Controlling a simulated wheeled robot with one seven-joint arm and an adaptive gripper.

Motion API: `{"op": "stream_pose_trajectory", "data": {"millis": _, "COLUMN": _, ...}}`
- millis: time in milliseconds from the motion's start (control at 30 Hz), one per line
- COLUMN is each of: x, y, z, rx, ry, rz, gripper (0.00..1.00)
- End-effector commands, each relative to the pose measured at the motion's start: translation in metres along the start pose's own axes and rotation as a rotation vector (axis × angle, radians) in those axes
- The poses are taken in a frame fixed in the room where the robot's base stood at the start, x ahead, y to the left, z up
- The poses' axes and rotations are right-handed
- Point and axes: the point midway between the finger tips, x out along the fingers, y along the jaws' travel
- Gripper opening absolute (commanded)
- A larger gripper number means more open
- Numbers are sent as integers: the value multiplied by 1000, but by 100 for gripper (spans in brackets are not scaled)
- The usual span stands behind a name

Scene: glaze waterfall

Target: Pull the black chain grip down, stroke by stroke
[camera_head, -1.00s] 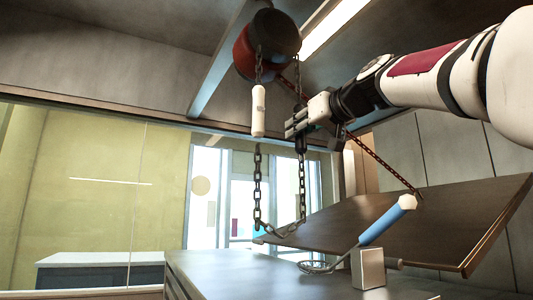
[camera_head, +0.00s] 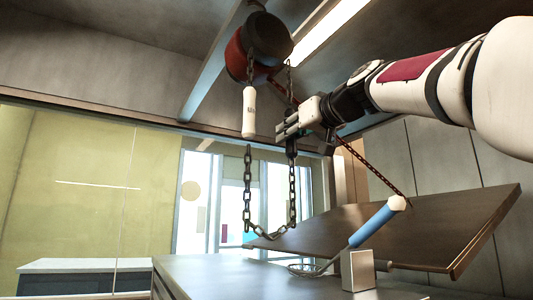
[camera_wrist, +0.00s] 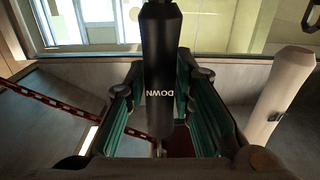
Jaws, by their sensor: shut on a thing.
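The black chain grip (camera_wrist: 161,75), lettered "DOWN", sits between the teal-padded fingers of my gripper (camera_wrist: 160,115) in the wrist view. My gripper is shut on it. In the head view my gripper (camera_head: 290,130) is at the right-hand chain below the hoist, and its fingers hide part of the black grip (camera_head: 291,149). A white grip (camera_head: 249,113) hangs on the left-hand chain, apart from my gripper. It also shows at the right of the wrist view (camera_wrist: 278,103). The hand chain (camera_head: 247,195) hangs in a loop below both grips.
The red and black hoist (camera_head: 258,47) hangs from a ceiling beam. A rust-red chain (camera_head: 370,163) runs from it to a tilted board (camera_head: 430,225). A blue-handled tool (camera_head: 374,226) leans by a metal block (camera_head: 357,270) on the table (camera_head: 215,270).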

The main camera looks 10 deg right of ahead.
Motion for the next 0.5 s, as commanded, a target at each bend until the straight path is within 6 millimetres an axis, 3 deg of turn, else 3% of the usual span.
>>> {"op": "stream_pose_trajectory", "data": {"millis": 500, "x": 2, "y": 1, "z": 44, "rx": 0, "ry": -7, "rz": -1, "gripper": 0}}
